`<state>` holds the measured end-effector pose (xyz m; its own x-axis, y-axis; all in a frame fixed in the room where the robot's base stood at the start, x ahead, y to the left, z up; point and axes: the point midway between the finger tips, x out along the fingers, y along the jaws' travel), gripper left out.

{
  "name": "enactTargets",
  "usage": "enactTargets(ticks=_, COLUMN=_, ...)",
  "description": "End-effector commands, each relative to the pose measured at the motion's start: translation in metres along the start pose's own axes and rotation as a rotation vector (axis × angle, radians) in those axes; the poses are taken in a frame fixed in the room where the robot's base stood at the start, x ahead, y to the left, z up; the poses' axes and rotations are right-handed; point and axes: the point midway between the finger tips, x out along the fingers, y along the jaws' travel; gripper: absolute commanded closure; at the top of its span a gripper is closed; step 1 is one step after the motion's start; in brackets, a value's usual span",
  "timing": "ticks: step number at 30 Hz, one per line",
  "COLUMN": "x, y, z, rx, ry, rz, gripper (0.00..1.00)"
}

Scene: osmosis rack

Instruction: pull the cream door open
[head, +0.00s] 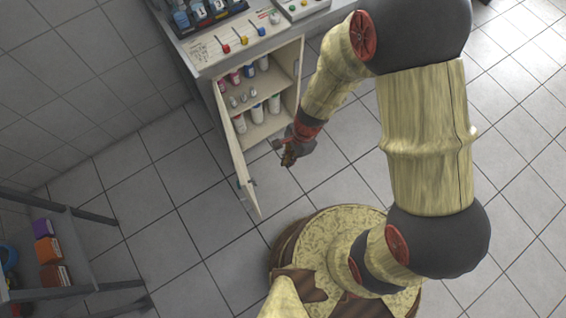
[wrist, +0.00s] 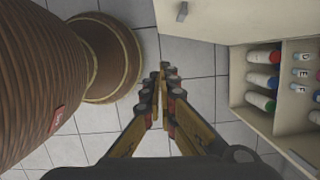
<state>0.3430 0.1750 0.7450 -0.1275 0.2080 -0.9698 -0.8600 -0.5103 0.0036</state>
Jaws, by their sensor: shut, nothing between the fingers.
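The cream door (head: 236,150) stands swung well out from the left side of the cabinet (head: 281,132), leaving the shelves inside exposed. A small handle (head: 247,183) sits near the door's free end. In the wrist view the door (wrist: 240,20) crosses the top right, with its grey handle (wrist: 183,11) at the top. My gripper (head: 289,160) is to the right of the door, in front of the cabinet opening and apart from the door. In the wrist view my gripper's fingers (wrist: 163,72) are closed together with nothing between them, over floor tiles.
Several bottles (wrist: 262,80) stand on the cabinet shelves. Coloured knobs and a bottle rack (head: 206,14) are on the counter above. A metal shelf (head: 75,240) with coloured boxes stands at the lower left. Tiled floor between it and the door is clear.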

Motion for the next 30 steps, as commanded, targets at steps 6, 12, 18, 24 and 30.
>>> enactTargets(ticks=6, x=-0.058, y=0.001, z=0.003, rx=-0.004, ry=0.002, rz=-0.006, gripper=1.0)
enactTargets(ticks=12, x=-0.086, y=0.003, z=0.003, rx=-0.003, ry=0.001, rz=-0.004, gripper=1.0)
enactTargets(ticks=18, x=-0.096, y=0.004, z=0.003, rx=-0.003, ry=0.0, rz=-0.003, gripper=1.0)
enactTargets(ticks=24, x=-0.097, y=0.004, z=0.004, rx=-0.006, ry=0.0, rz=-0.002, gripper=1.0)
enactTargets(ticks=30, x=-0.093, y=0.008, z=0.016, rx=-0.034, ry=-0.005, rz=0.027, gripper=1.0)
